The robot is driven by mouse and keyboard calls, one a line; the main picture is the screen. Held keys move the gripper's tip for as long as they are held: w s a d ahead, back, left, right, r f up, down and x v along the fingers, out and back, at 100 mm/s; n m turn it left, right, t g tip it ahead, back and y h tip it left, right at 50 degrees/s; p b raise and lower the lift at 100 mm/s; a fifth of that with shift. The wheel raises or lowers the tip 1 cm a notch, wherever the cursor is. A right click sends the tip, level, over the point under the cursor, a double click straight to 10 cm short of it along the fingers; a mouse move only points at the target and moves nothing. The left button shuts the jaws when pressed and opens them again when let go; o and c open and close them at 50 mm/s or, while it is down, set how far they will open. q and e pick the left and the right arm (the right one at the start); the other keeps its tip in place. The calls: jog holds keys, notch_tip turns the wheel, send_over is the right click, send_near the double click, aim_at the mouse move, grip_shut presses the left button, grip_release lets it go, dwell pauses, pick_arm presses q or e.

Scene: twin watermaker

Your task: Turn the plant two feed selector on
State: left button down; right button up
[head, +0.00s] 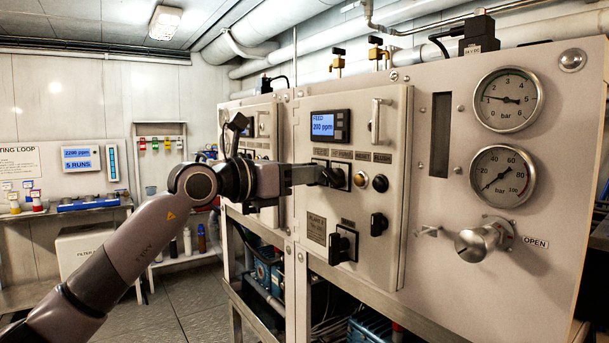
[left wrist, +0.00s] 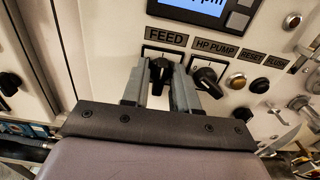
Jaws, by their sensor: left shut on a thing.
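The plant two feed selector (left wrist: 160,72) is a black knob under the FEED label in the left wrist view. Its handle looks about upright there. My left gripper (left wrist: 160,92) has its two grey fingers on either side of this knob and is shut on it. In the head view my left gripper (head: 314,174) reaches the panel from the left and hides the feed selector. The HP PUMP selector (left wrist: 206,78), a black knob with a slanted handle, sits just right of my fingers. My right gripper is in neither view.
The panel door (head: 380,245) carries a lit display (head: 323,124), a handle (head: 377,120), a pale button (head: 360,179), a dark button (head: 380,183) and lower black knobs (head: 343,244). Gauges (head: 502,176) and a round valve knob (head: 478,243) stand to the right.

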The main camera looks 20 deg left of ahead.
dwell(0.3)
pick_arm(q)
jog(key=c, duration=1.2)
grip_release()
jog(key=shift+o, duration=0.2)
jog(key=shift+a, duration=0.1)
jog(key=b+v, duration=0.2)
jog(key=v, duration=0.5)
